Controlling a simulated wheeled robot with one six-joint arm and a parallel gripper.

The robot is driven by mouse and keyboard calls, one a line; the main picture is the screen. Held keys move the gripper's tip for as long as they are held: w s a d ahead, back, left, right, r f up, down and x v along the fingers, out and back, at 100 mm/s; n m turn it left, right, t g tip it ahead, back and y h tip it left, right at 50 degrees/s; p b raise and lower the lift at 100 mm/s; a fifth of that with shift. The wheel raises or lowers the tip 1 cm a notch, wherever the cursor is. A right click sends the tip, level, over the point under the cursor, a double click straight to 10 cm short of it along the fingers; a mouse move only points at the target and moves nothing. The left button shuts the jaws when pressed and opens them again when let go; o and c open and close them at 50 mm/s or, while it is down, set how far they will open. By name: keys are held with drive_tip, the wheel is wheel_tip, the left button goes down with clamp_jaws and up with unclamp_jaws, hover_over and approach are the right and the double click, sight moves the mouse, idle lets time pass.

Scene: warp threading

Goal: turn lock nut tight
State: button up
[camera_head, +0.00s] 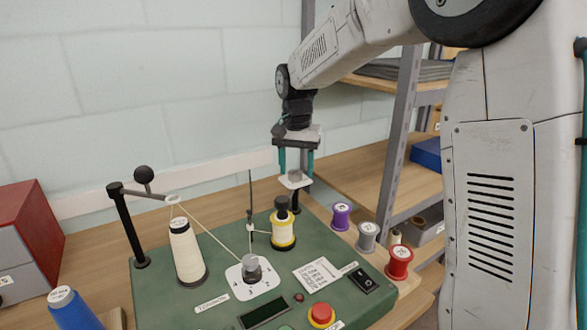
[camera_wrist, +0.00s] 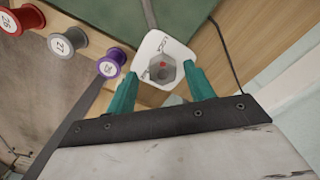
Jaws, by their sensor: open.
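The lock nut (camera_wrist: 162,71) is a grey hexagonal nut with a small red mark. It sits on a white plate (camera_wrist: 148,46) marked "LOCK". In the head view the nut (camera_head: 294,175) shows small above the white plate (camera_head: 297,184), on a dark post at the back of the green machine. My gripper (camera_head: 296,172) points down over it with teal fingers open. In the wrist view the gripper (camera_wrist: 160,74) has one finger on each side of the nut, with a visible gap at each side. Exact finger height against the nut is hard to tell.
Purple (camera_head: 341,216), grey (camera_head: 367,236) and red (camera_head: 400,262) spools stand on the wooden strip at right. A yellow-banded spool (camera_head: 283,232) and a thin upright rod (camera_head: 251,200) stand in front of the plate. A cream cone (camera_head: 186,252) is at left. A metal shelf post (camera_head: 400,130) rises behind.

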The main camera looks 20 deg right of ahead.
sight(296, 172)
wheel_tip(296, 172, up, 7)
drive_tip(key=shift+r, duration=0.15)
drive_tip(key=shift+n, duration=0.3)
idle(0.3)
drive_tip(key=s+f+n, duration=0.2)
drive_tip(key=s+n, duration=0.1)
drive_tip(key=s, duration=1.4)
drive_tip(key=s+d+f+n+t, duration=0.1)
drive_tip(key=s+f+n, duration=0.2)
drive_tip(key=s, duration=1.5)
drive_tip(key=shift+s+d, duration=0.25)
drive_tip(key=shift+s, duration=0.1)
